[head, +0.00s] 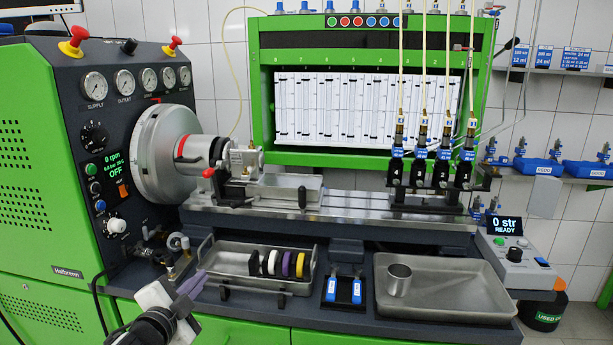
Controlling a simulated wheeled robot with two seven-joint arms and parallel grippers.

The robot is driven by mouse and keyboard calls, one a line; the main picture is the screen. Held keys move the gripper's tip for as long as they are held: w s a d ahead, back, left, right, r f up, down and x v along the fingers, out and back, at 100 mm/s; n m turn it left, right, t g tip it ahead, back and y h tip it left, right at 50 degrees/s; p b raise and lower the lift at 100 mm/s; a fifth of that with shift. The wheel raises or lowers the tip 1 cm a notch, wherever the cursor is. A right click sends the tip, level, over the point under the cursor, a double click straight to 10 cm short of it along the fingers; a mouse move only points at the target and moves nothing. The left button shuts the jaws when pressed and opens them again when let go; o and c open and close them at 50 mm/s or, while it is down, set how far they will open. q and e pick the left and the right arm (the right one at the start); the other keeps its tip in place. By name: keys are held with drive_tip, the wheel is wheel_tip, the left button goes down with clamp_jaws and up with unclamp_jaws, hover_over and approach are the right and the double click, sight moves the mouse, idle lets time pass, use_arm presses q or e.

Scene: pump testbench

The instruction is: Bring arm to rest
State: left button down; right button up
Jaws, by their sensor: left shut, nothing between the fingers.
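My left gripper (196,280) is at the lower left, in front of the bench's front edge as seen here. It has a white body and purplish fingers that are shut with nothing between them. The fingertips point up and to the right, near the left end of the steel tray (217,262) in the picture; I cannot tell the gap between them. My right gripper is not in view.
The tray holds several coloured rings (285,263). Right of it are two blue-labelled pieces (344,291) and a larger tray (450,309) with a metal cup (399,280). The green machine cabinet (45,180) stands left. A control box (518,263) is at the right.

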use_arm(q)
drive_tip(key=s+d+f+n+g, duration=0.2)
drive_tip(key=s+d+f+n, duration=0.15)
drive_tip(key=s+f, duration=0.65)
drive_tip(key=s+d+f+n+g, duration=0.1)
drive_tip(key=s+f+n, duration=0.1)
drive_tip(key=s+f, duration=0.4)
drive_tip(key=s+d+f+n+g, duration=0.1)
drive_tip(key=s+f, duration=0.5)
drive_tip(key=s, duration=0.7)
drive_tip(key=s+d+f+n+g, duration=0.1)
drive_tip(key=s+f+n+g, duration=0.2)
drive_tip(key=s+f, duration=0.3)
drive_tip(key=s+n, duration=0.1)
drive_tip(key=s, duration=0.3)
drive_tip(key=shift+d, duration=0.25)
drive_tip(key=shift+s+n, duration=0.1)
drive_tip(key=shift+n, duration=0.15)
